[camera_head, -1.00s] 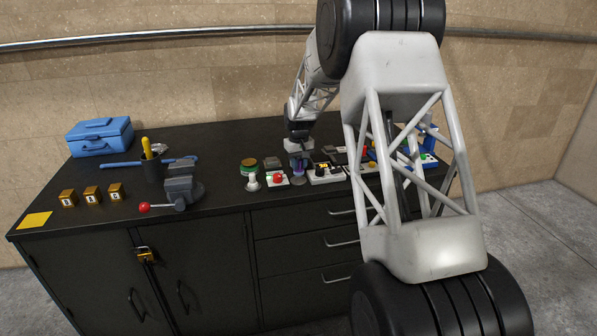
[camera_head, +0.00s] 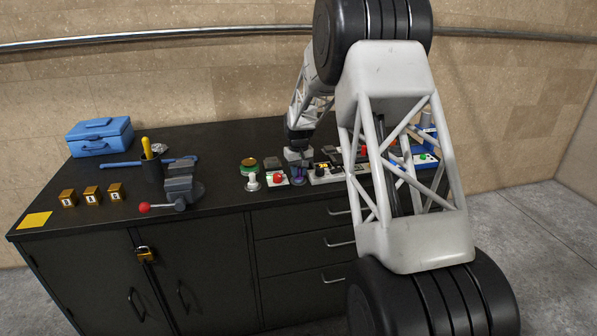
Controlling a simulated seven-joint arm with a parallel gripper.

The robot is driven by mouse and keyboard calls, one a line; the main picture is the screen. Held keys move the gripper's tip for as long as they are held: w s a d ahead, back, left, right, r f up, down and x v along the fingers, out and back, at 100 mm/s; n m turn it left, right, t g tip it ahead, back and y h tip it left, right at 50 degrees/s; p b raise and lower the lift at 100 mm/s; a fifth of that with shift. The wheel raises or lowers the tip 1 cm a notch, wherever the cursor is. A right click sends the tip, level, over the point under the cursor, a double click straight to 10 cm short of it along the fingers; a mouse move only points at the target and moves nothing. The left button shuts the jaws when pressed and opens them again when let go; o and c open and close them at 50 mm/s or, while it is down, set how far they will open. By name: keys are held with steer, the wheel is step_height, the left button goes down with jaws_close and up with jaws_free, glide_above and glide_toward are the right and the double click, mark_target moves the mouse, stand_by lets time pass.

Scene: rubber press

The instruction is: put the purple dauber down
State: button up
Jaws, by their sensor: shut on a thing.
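The purple dauber (camera_head: 299,174) is small and upright at the front middle of the black bench top (camera_head: 225,180). My gripper (camera_head: 299,162) points down over it and is shut on its upper part. The dauber's foot is at or very near the bench surface; I cannot tell whether it touches. My gripper covers the dauber's top.
Left of the dauber are a red-button box (camera_head: 278,177), a white-knobbed stamp (camera_head: 252,182) and a green-rimmed jar (camera_head: 249,166). A vise (camera_head: 180,185) and wooden blocks (camera_head: 92,194) are farther left.

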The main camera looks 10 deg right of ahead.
steer(key=shift+f, duration=0.1)
steer(key=o, duration=0.9)
step_height(320, 180, up, 12)
stand_by(0.6)
stand_by(0.4)
stand_by(0.3)
